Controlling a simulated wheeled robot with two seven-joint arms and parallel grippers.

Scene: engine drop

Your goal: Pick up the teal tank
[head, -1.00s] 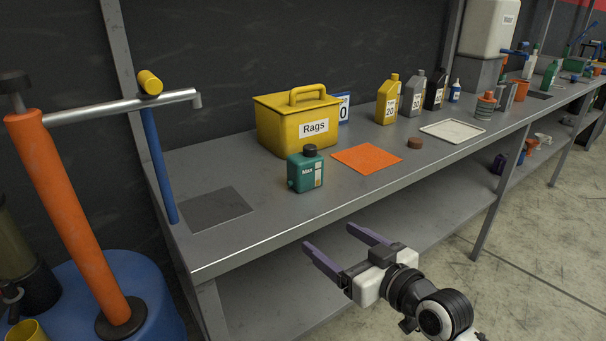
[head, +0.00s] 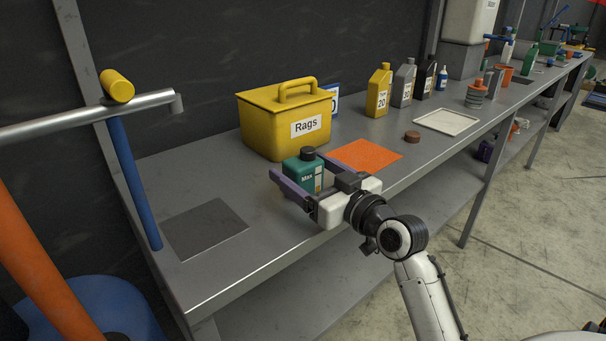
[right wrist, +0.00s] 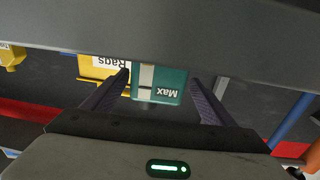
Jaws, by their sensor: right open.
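The teal tank (head: 301,172) with a black cap and a "Max" label stands upright on the grey workbench (head: 258,210). My right gripper (head: 296,165) is open over the bench front, its two purple fingers pointing at the tank, one on either side of it. The fingers and wrist hide part of the tank's lower right side. In the right wrist view the tank (right wrist: 160,82) appears upside down between the spread fingers (right wrist: 160,88). I cannot tell whether either finger touches it. My left gripper is not in view.
A yellow Rags box (head: 262,128) stands close behind the tank. An orange cloth (head: 366,155) lies to its right, with a brown cap (head: 412,137) and white tray (head: 447,121) beyond. A dark mat (head: 203,229) lies to the left. Several bottles stand farther back.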

